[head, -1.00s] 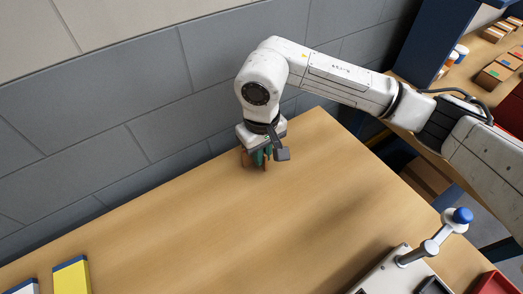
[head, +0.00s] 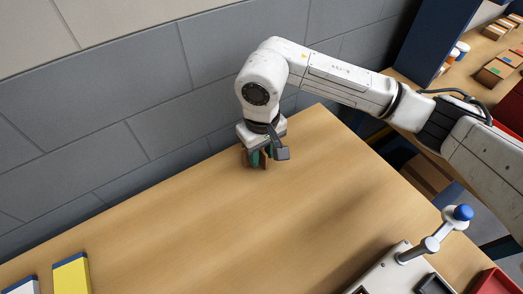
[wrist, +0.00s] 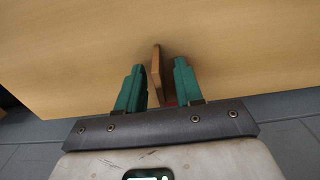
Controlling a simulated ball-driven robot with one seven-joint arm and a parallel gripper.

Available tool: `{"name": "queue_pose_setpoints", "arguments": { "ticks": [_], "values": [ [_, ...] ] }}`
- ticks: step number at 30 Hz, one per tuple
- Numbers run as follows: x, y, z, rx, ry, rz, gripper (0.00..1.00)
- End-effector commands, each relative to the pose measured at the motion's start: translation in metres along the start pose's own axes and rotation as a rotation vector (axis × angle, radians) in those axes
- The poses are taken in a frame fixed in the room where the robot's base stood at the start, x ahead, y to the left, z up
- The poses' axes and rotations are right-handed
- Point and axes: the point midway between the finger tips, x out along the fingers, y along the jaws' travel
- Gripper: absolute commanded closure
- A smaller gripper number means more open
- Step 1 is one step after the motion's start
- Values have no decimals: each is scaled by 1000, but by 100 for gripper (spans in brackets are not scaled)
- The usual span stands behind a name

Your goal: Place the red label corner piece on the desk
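The corner piece (wrist: 156,74) is a thin, wood-coloured part standing on edge on the desk (wrist: 70,60) in the wrist view. A small patch of red shows low beside it, close to my gripper's mount. My gripper (wrist: 158,75) has its two green fingers apart, one on each side of the piece. A clear gap shows on the right side, and a narrower dark gap on the left. In the head view my gripper (head: 257,158) points down at the desk's far edge by the wall, and the piece is mostly hidden by the fingers.
The grey block wall (head: 150,120) runs right behind the desk edge. A yellow block (head: 71,277) lies at the lower left. A grey fixture with a blue-knobbed lever (head: 430,245) and a red bin (head: 495,283) stand at the lower right. The middle of the desk is clear.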

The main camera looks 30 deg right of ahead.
Motion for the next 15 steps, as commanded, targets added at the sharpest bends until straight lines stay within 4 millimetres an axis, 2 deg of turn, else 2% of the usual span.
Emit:
{"name": "queue_pose_setpoints", "arguments": {
  "ticks": [7, 15],
  "values": [
    [-10, 1, -1, -1, 3, 2, 64],
    [-62, 1, -1, -2, 4, 5, 64]
  ]
}}
